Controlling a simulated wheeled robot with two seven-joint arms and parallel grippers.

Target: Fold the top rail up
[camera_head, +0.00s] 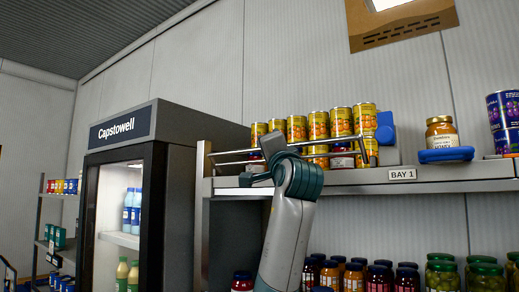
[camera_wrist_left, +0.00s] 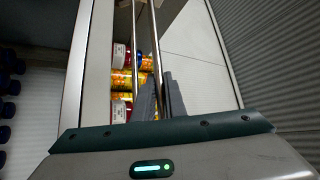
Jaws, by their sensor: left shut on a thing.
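The top rail (camera_head: 322,145) is a thin metal bar across the front of the upper shelf, before the stacked cans. A second thin bar (camera_head: 340,155) runs just below it. My left gripper (camera_head: 264,158) is at the left part of the rail, with its arm rising from below. In the left wrist view the top rail (camera_wrist_left: 154,40) runs down between the fingers of my left gripper (camera_wrist_left: 160,95), which is shut on it. My right gripper is not in view.
Yellow-labelled cans (camera_head: 318,126) stand close behind the rail. A blue fitting (camera_head: 386,128) is at its right end. A honey jar (camera_head: 440,134) stands on a blue holder (camera_head: 446,155) further right. A fridge (camera_head: 167,125) stands left. Jars (camera_head: 380,278) fill the shelf below.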

